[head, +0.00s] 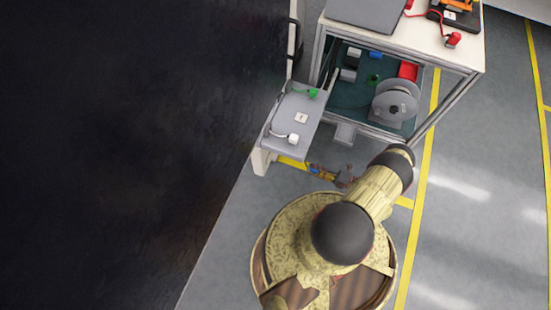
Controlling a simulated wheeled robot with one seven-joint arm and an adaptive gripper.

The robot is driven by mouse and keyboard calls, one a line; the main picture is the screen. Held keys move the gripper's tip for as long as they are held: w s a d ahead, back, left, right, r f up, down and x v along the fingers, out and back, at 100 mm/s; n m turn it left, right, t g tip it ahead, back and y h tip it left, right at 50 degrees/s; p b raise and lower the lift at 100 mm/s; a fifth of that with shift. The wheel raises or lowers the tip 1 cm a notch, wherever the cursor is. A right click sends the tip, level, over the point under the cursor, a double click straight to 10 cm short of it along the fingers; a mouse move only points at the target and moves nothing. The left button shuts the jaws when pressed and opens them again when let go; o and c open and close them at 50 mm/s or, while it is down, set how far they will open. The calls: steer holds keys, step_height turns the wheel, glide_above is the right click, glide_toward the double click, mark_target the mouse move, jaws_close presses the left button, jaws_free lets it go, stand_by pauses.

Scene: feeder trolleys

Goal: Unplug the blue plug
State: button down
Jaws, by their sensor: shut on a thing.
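A small blue plug (313,167) shows at the tip of my gripper (320,169), beside the lower right end of the grey shelf (285,122). My gripper is shut on it, though the fingers are tiny in this view and partly hide it. The plug appears apart from the shelf top, over the floor and the yellow line. A green plug (312,93) sits at the shelf's far end and a white plug (293,138) near its close end. Whether a cable hangs from the blue plug cannot be told.
A trolley with a white top (425,45) stands behind the shelf. Its lower deck holds a grey reel (395,102) and a red box (408,70). A large dark surface (120,130) fills the left. Grey floor (475,190) with yellow lines is open at right.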

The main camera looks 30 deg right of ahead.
steer(key=shift+r+p, duration=1.05)
steer(key=shift+r, duration=3.4)
steer(key=n+b, duration=0.1)
steer(key=n, duration=0.2)
steer(key=shift+f+n+b, duration=0.1)
steer(key=shift+n+b, duration=0.3)
steer(key=n+b, duration=0.1)
steer(key=n, duration=0.9)
steer(key=shift+b, duration=0.3)
steer(key=n, duration=0.4)
steer(key=shift+d, duration=0.1)
